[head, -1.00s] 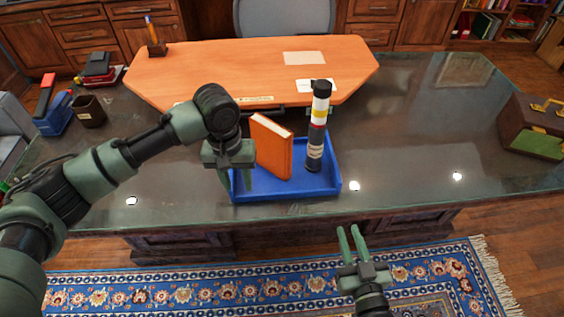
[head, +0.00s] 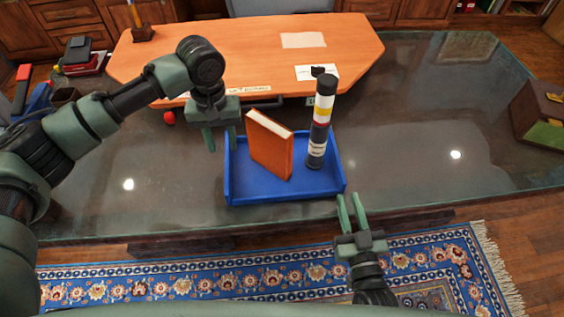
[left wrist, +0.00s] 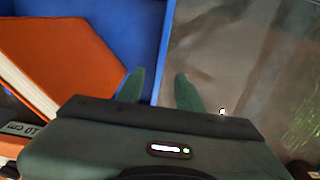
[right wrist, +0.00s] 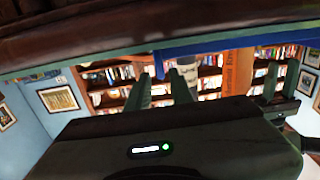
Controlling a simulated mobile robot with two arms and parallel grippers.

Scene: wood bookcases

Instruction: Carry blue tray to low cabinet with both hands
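The blue tray (head: 300,190) sits on the dark glossy desk top near its front edge. It holds an upright orange book (head: 270,145) and a tall dark cylinder with white, yellow and red bands (head: 319,125). My left gripper (head: 221,141) is open at the tray's left side, fingers pointing down. In the left wrist view the tray's blue wall (left wrist: 161,60) lies between the open fingertips; contact is not clear. My right gripper (head: 351,200) is open and empty, just off the tray's front right corner. The right wrist view looks from low down, with the tray's blue edge (right wrist: 230,42) above the fingers.
An orange wood panel (head: 240,55) with papers lies behind the tray. A small red ball (head: 169,118) is left of it. A brown and green case (head: 545,115) stands at the right. A patterned rug (head: 200,285) lies in front.

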